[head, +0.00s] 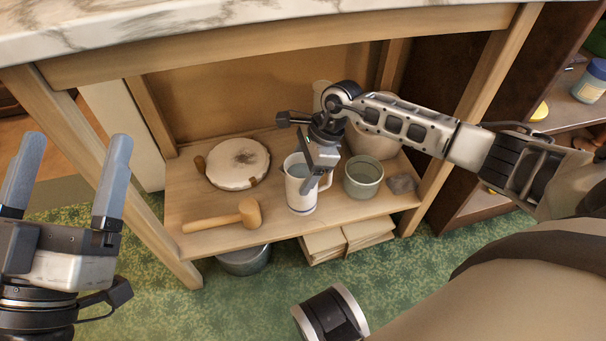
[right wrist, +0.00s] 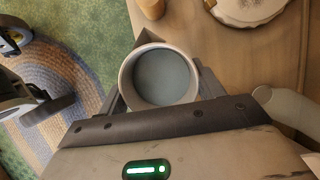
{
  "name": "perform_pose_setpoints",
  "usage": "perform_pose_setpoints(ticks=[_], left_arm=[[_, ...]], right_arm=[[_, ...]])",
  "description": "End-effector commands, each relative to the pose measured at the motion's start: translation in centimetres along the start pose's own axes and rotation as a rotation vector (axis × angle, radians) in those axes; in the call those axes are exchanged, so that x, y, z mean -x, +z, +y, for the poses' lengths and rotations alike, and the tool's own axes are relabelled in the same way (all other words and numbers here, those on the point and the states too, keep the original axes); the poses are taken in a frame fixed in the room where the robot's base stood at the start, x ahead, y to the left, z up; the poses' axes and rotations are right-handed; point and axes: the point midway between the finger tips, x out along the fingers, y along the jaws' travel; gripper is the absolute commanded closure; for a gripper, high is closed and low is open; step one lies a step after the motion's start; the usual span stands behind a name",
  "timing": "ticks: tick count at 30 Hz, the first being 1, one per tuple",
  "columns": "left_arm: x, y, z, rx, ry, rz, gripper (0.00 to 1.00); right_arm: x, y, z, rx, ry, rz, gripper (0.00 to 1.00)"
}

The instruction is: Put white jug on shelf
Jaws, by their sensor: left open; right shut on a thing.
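The white jug (head: 299,190) is upright at the front of the wooden shelf (head: 215,238) under the marble-topped table. My right gripper (head: 318,170) reaches down from above and is shut on the jug, partly covering its right side. In the right wrist view the jug's round rim (right wrist: 160,77) sits between the fingers of the right gripper (right wrist: 160,100), with its grey inside showing. Whether the jug's base touches the shelf is hard to tell. My left gripper (head: 68,185) is open and empty at the far left, away from the shelf.
On the shelf are a wooden mallet (head: 225,217), a round drum-like thing (head: 238,164), a grey-green pot (head: 363,176) close right of the jug, and a grey stone (head: 401,184). Table legs (head: 105,175) flank the shelf. A metal pot (head: 245,261) and boxes (head: 345,240) sit below.

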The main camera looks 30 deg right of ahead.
Motion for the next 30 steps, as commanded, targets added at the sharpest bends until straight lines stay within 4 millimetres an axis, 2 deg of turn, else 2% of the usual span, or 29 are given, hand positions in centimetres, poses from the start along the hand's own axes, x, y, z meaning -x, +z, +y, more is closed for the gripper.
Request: perform_pose_setpoints(ticks=[3,7,12,24,25,27,30], left_arm=[[-0.1,-0.7,0.1,-0.058,0.020,0.057,0.18],[-0.3,-2.2,0.6,-0.175,0.060,0.174,0.18],[-0.2,-3.8,1.3,-0.266,0.095,0.271,0.18],[-0.3,-4.0,1.4,-0.274,0.097,0.279,0.18],[-0.2,-4.0,1.4,-0.274,0.097,0.279,0.18],[-0.2,-4.0,1.4,-0.274,0.097,0.279,0.18],[-0.2,-4.0,1.4,-0.273,0.097,0.279,0.18]], right_arm=[[-0.7,-0.3,-0.7,-0.001,-0.003,-0.005,1.00],[-2.3,-1.0,-0.6,0.000,-0.002,-0.005,1.00],[-3.2,-1.4,-0.7,0.000,-0.003,-0.005,1.00],[-3.4,-1.4,-0.6,0.000,-0.003,-0.004,1.00],[-3.5,-1.6,-0.5,0.000,0.000,-0.001,0.30],[-3.5,-1.6,-0.5,0.000,0.000,-0.001,0.11],[-3.5,-1.6,-0.5,0.000,0.000,-0.001,0.11]])
